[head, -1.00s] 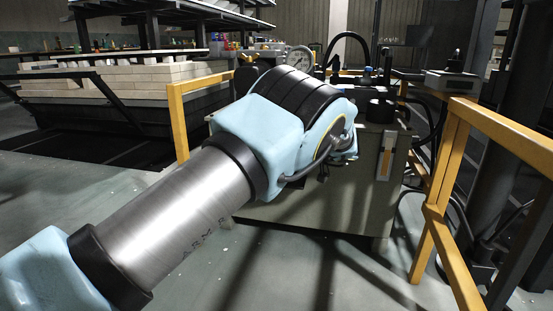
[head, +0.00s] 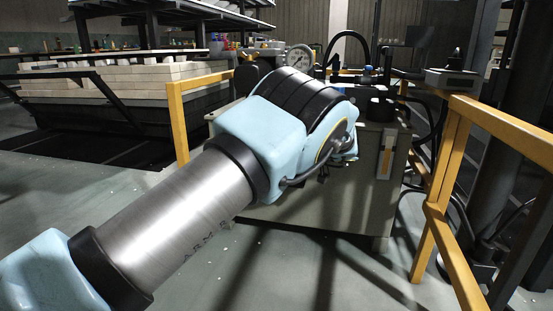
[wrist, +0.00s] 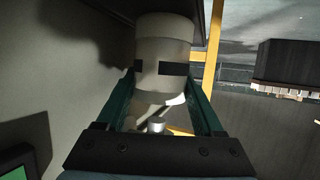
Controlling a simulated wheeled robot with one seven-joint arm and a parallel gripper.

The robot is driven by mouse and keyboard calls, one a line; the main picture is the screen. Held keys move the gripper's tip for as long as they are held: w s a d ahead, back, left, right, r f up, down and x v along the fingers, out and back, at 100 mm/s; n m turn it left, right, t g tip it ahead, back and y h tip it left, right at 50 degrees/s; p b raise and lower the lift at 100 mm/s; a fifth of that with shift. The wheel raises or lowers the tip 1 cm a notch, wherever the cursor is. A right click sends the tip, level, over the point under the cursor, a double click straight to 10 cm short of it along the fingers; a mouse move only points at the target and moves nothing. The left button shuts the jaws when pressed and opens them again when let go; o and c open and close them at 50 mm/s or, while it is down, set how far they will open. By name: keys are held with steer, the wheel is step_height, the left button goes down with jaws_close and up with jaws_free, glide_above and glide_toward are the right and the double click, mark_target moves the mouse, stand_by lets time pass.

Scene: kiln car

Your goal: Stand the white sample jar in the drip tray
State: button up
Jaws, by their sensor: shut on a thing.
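The white sample jar (wrist: 165,45) is in the upper middle of the wrist view, pale with dark rectangular patches on its side. My gripper (wrist: 164,80) is shut on it, one green finger on each side. A dark flat edge (wrist: 125,8) crosses above the jar; I cannot tell whether they touch. In the head view my arm hides the gripper and the jar. I cannot make out the drip tray in either view.
A grey cabinet (head: 290,215) with a pressure gauge (head: 300,57) and hoses stands beyond my arm. Yellow railings (head: 440,180) flank it at left and right. Stacked pale slabs (head: 120,78) are at back left. Open floor (head: 60,200) lies at left.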

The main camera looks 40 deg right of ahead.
steer(key=shift+f, duration=0.15)
steer(key=o, duration=1.5)
steer(key=shift+d, duration=0.1)
steer(key=shift+v, duration=0.8)
steer(key=shift+p+v, duration=0.4)
steer(key=shift+v, duration=2.7)
steer(key=shift+s, duration=0.1)
steer(key=shift+p+v, duration=2.55)
steer(key=shift+v, duration=2.85)
